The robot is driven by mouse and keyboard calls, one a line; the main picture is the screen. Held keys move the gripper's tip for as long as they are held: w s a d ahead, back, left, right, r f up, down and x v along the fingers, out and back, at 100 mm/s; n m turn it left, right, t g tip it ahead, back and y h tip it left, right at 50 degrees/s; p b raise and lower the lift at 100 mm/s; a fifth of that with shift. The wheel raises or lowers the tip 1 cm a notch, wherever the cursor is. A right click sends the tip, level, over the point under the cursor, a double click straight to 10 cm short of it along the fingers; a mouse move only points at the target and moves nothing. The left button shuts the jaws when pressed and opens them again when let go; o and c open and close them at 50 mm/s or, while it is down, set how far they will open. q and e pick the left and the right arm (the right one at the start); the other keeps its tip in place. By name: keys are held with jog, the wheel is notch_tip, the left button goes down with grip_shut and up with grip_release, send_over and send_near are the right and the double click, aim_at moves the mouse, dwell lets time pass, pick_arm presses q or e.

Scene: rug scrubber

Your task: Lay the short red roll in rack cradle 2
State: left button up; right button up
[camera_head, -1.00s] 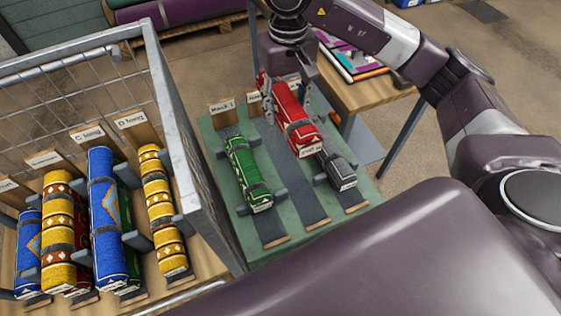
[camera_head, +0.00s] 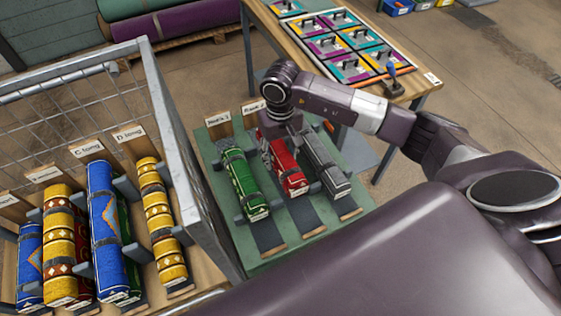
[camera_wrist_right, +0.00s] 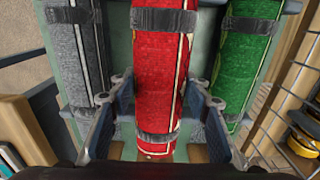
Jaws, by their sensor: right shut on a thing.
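The short red roll (camera_head: 281,162), with dark bands and pale trim, lies lengthwise in the middle lane of the green rack (camera_head: 224,224), lined up with the Rack 2 sign (camera_head: 253,107). My right gripper (camera_head: 285,138) is over its far part, shut on it from above. In the right wrist view its fingers (camera_wrist_right: 160,92) flank the red roll (camera_wrist_right: 158,73) on both sides. The roll sits low, about level with its neighbours. I cannot tell whether it rests fully in cradle 2, as the gripper hides part of it. My left gripper is not in view.
A green roll (camera_head: 243,181) lies left of the red one and a grey roll (camera_head: 325,164) right of it, both close. A wire-sided crate (camera_head: 168,135) with several long rolls stands at left. A table (camera_head: 429,88) with coloured panels is behind.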

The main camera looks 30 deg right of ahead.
notch_tip(320, 180, down, 4)
jog(key=shift+r, duration=0.2)
jog(key=shift+f, duration=0.2)
jog(key=o, duration=0.8)
jog(key=shift+f, duration=0.1)
jog(key=o, duration=0.4)
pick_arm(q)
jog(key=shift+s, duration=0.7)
pick_arm(e)
jog(key=shift+o, duration=0.2)
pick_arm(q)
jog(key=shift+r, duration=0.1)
